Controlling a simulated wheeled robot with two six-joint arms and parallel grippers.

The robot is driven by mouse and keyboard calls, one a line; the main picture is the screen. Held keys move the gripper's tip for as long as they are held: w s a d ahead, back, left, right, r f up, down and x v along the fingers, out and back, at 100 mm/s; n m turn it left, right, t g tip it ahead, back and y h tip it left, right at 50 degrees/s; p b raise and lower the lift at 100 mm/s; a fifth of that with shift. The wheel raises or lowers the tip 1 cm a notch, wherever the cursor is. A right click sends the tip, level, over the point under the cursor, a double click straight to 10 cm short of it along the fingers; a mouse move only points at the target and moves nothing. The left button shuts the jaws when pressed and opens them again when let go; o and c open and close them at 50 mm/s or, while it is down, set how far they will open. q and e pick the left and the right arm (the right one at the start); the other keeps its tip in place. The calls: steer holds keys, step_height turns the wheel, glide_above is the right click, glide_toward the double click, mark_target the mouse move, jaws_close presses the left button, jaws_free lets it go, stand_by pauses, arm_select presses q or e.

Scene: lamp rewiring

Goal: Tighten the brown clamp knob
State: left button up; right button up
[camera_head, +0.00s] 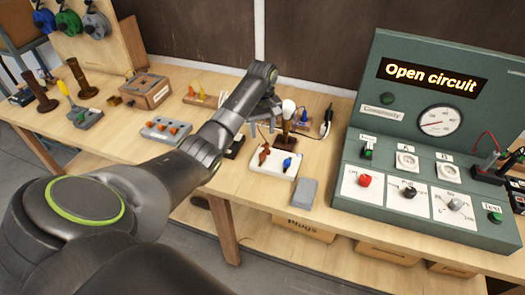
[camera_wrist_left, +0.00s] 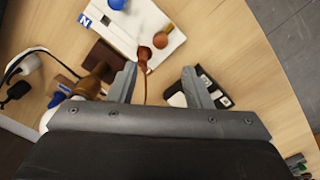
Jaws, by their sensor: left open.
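The brown clamp knob (camera_head: 264,150) stands on a white terminal block (camera_head: 271,172) in the head view. A blue knob (camera_head: 288,163) is on the same block to its right. In the left wrist view the brown knob (camera_wrist_left: 160,40) is a small round copper-brown cap on the white block (camera_wrist_left: 150,18). A brown lead (camera_wrist_left: 146,70) ends beside it. My left gripper (camera_wrist_left: 160,72) is open, its fingers spread on either side below the knob in this view, with nothing between them that I can see held. In the head view the left gripper (camera_head: 267,126) is just behind the block. My right gripper is not in view.
A lamp holder with a white top (camera_head: 288,110) stands close behind the block. A grey block (camera_head: 305,193) lies in front of it. The green test panel (camera_head: 440,140), reading "Open circuit", stands to the right. A dark switch block (camera_wrist_left: 203,85) is by one finger.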

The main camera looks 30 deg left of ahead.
mark_target(262, 154)
arm_select(q)
step_height(262, 154, down, 11)
steer(key=shift+r+p, duration=0.1)
steer(key=shift+p, duration=0.25)
jaws_close()
